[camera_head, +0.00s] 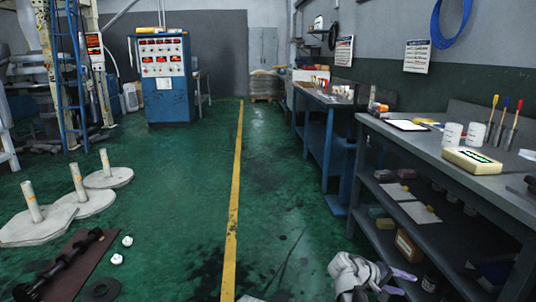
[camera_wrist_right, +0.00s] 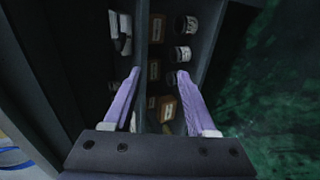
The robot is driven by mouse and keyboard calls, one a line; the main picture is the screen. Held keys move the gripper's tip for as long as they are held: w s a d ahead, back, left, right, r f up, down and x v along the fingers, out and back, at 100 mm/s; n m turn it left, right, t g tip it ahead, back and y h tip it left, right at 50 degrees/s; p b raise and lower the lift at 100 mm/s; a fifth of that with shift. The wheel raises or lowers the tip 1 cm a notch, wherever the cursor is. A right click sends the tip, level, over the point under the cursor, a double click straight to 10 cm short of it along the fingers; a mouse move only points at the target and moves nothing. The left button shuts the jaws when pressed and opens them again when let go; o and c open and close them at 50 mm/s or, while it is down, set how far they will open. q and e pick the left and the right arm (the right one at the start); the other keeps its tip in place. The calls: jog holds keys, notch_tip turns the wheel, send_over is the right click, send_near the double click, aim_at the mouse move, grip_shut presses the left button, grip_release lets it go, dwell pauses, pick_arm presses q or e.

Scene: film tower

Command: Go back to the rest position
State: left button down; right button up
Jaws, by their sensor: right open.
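My right gripper (camera_head: 400,282) shows at the bottom of the head view, low beside the right-hand workbench and its lower shelf. In the right wrist view its two purple fingers (camera_wrist_right: 156,85) are apart, with nothing held between them. Beyond the fingers are dark shelves with small boxes and cans, at a distance I cannot judge. My left gripper does not show in either view.
The workbench (camera_head: 503,197) on the right carries white cups (camera_head: 452,135) and a beige device (camera_head: 472,160). A blue control cabinet (camera_head: 163,80) stands at the back. White round bases with posts (camera_head: 110,178) stand on the left. The green floor around the yellow line (camera_head: 235,180) is clear.

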jog(key=s+a+f+n+g+y+p, duration=0.15)
jog(key=s+a+y, duration=0.35)
jog(key=a, duration=0.6)
jog(key=s+a+f+y+p, duration=0.25)
jog(key=s+a, duration=0.35)
jog(key=a, duration=0.5)
jog(key=s+a+f+n+y+p, duration=0.1)
jog(key=s+a+y+p, duration=0.4)
jog(key=a, duration=0.6)
notch_tip(320, 180, up, 38)
jog(key=h+p, duration=0.1)
jog(key=p, duration=3.4)
jog(key=shift+d+f, duration=0.15)
jog(key=shift+d, duration=0.05)
